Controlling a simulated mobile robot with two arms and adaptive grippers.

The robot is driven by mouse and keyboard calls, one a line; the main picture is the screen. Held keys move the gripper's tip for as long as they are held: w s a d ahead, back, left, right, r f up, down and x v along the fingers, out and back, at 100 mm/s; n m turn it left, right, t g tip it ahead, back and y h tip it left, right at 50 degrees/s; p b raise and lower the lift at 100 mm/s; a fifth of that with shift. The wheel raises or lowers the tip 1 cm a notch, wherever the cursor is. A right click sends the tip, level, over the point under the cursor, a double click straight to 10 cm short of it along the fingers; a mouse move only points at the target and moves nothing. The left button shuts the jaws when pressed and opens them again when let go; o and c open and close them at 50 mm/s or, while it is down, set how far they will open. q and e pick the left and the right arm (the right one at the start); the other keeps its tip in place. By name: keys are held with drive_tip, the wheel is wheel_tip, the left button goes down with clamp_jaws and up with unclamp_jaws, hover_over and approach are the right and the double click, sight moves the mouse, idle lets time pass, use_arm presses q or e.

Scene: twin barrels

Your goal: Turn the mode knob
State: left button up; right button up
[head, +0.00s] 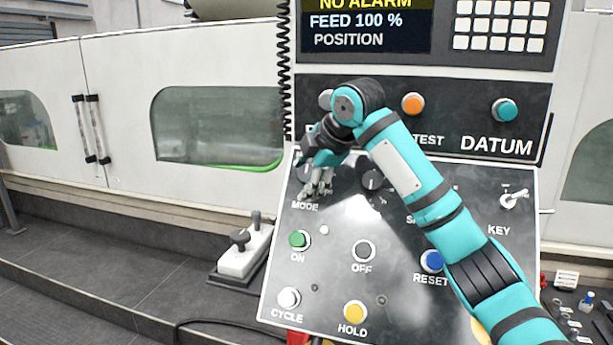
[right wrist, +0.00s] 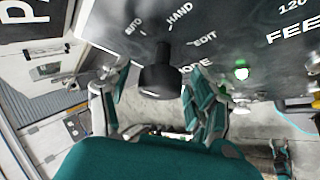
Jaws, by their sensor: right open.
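The mode knob (right wrist: 158,76) is a black rotary knob on the dark control panel (head: 330,270). In the right wrist view it stands between the two teal and grey fingers of my right gripper (head: 318,187). The fingers are open, one on each side of the knob, with gaps visible between them and it. In the head view my gripper largely hides the knob, just above the MODE label (head: 305,206). My left gripper is not in view.
A second dark knob (head: 372,180) sits right of my gripper, close to my forearm. Below are the green ON button (head: 299,239), OFF button (head: 364,251), blue RESET button (head: 432,261) and yellow HOLD button (head: 355,312). A key switch (head: 513,199) is at right.

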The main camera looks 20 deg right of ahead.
drive_tip(key=v, duration=1.2)
